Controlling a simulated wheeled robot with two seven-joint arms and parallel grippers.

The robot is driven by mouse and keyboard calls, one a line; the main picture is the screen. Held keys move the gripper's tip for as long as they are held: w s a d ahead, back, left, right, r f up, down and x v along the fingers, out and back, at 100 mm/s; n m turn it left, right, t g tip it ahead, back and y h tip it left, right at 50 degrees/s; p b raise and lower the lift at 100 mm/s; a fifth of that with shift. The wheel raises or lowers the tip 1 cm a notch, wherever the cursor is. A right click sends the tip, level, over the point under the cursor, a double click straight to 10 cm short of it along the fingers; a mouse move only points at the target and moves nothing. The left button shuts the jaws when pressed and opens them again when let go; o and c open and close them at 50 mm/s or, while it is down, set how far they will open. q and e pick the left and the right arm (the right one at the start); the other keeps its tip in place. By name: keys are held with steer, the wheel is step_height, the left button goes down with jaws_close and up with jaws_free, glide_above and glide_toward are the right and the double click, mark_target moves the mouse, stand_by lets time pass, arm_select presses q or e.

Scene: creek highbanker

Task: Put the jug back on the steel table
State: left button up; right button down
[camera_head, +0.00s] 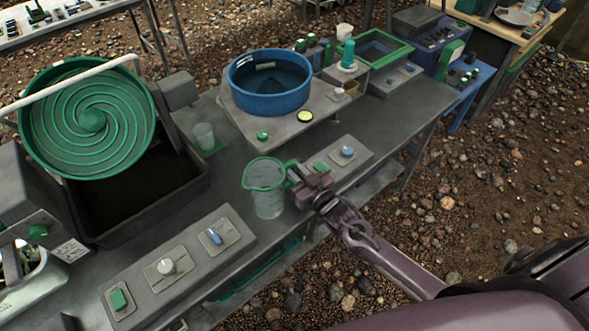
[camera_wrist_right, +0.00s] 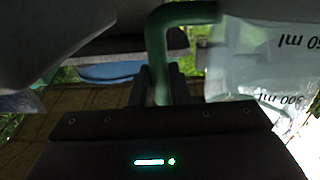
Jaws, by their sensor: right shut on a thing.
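The jug (camera_head: 266,198) is clear with a green rim and a green handle. It looks upright over the front part of the steel table (camera_head: 228,172); I cannot tell whether its base touches the top. My right gripper (camera_head: 303,180) is to the right of the jug, shut on its handle. In the right wrist view the green handle (camera_wrist_right: 157,60) runs down between the fingers (camera_wrist_right: 160,88), and the jug's clear wall (camera_wrist_right: 255,65) with "500 ml" print shows at the right. My left gripper is out of view.
A blue tub (camera_head: 270,88) stands behind the jug, and a small clear cup (camera_head: 203,136) stands behind left. A green spiral pan (camera_head: 92,122) is at the left. Grey switch panels stand in front left (camera_head: 150,275) and right of the jug (camera_head: 362,158). Stony ground lies beyond the table.

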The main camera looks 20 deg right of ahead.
steer(key=shift+r, duration=0.1)
steer(key=c, duration=1.4)
jaws_free()
steer(key=shift+f, duration=0.2)
steer(key=shift+r, duration=0.1)
steer(key=shift+s, duration=0.2)
steer(key=b+v, duration=0.1)
steer(key=v, duration=1)
steer(key=shift+s+d+r, duration=0.1)
steer(key=shift+s+d, duration=0.1)
steer(key=shift+s, duration=0.1)
